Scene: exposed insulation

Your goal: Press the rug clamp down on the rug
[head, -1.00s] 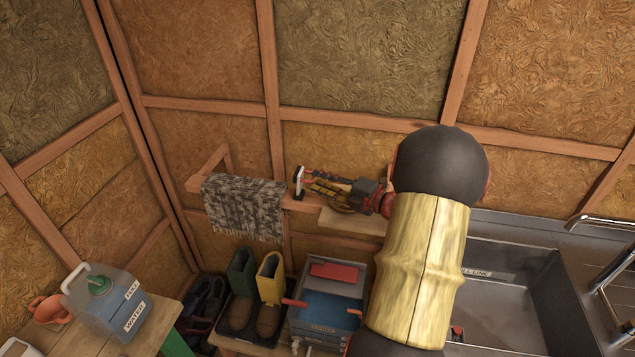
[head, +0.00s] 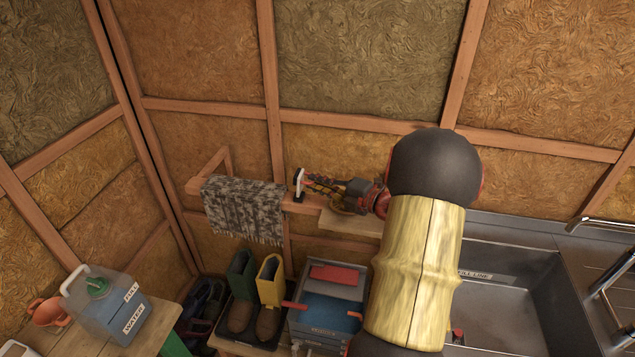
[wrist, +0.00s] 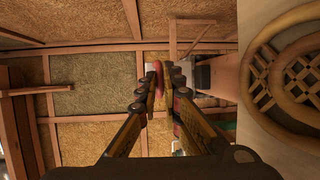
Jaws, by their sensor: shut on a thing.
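The grey-brown patterned rug (head: 245,212) hangs over a wooden rail on the back wall in the head view. The rug clamp (head: 299,184), with a pale upright face and dark parts, stands at the rail just right of the rug. My gripper (head: 310,181) reaches in from the right, its fingertips at the clamp. In the wrist view, my gripper (wrist: 158,82) is closed on a red piece (wrist: 158,73) that looks like the clamp's handle. The fingers hide much of it. I cannot tell how the clamp's jaw sits against the rug.
A wooden shelf (head: 350,224) lies below my gripper, with a coiled woven item (wrist: 283,70) close by on the right in the wrist view. Boots (head: 268,290), a blue-and-grey box (head: 328,305) and a sink (head: 510,290) stand lower down. A water jug (head: 105,305) sits at left.

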